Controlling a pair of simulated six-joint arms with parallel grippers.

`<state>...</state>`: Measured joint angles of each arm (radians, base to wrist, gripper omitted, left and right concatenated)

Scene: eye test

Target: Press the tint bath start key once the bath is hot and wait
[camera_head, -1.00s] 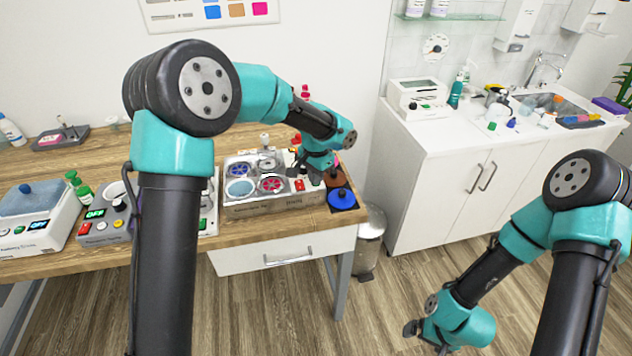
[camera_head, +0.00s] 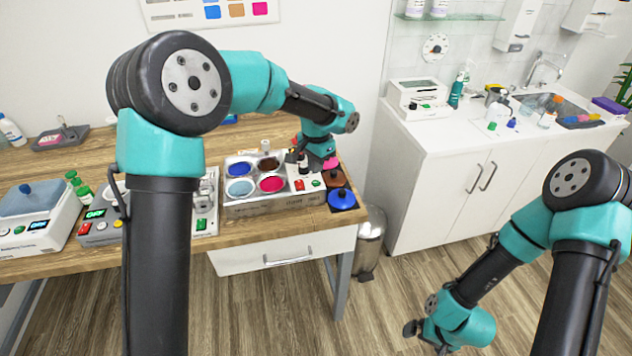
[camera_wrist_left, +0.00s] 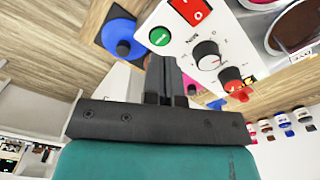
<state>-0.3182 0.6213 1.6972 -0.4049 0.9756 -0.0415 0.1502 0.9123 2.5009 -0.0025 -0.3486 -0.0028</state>
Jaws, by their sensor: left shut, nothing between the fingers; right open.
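The tint bath (camera_head: 270,206) is a grey box on the wooden bench, with several round pots of coloured liquid. Its white panel carries a green key (camera_head: 316,183), a red switch (camera_head: 299,185) and a black dial (camera_wrist_left: 207,55). My left gripper (camera_wrist_left: 165,68) is shut and empty. In the left wrist view its tips sit just below the green key (camera_wrist_left: 160,36) in the picture, apart from it; the key is uncovered. My right gripper (camera_head: 412,329) is open and empty over the floor at lower right, partly hidden by its own wrist.
A blue lid (camera_head: 342,198) and a brown lid (camera_head: 336,178) lie right of the bath. A grey unit with a lit green display (camera_head: 95,213) stands left. A bin (camera_head: 370,245) stands beside the bench. The floor between bench and right arm is clear.

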